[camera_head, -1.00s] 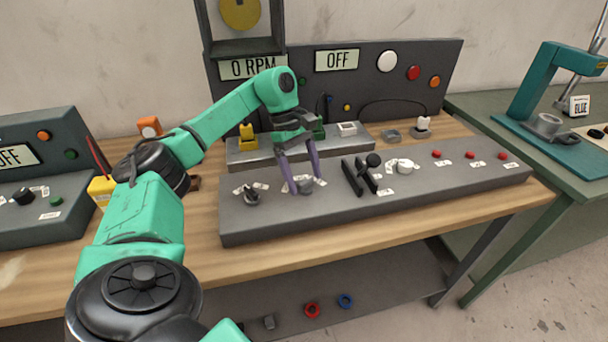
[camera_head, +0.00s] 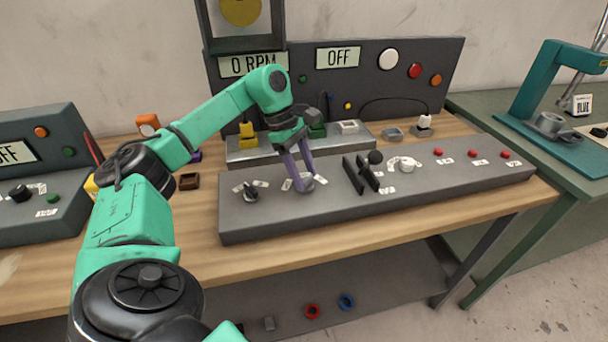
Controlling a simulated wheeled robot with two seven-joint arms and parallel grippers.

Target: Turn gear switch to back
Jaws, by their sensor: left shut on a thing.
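The grey control panel (camera_head: 330,215) lies along the front of the bench. My left gripper (camera_head: 304,185) points down at it, its purple fingers shut on a small grey knob (camera_head: 309,184) with white labels around it. The fingers hide part of the knob, and its label text is too small to read. I cannot tell from labels which of these is the gear switch. My right gripper is not in view.
A white knob (camera_head: 405,164) and several red buttons (camera_head: 471,154) are further right on the panel. Behind it are a metal tray (camera_head: 240,156) and an upright board with screens reading "0 RPM" (camera_head: 253,64) and "OFF" (camera_head: 337,57). The bench front strip is clear.

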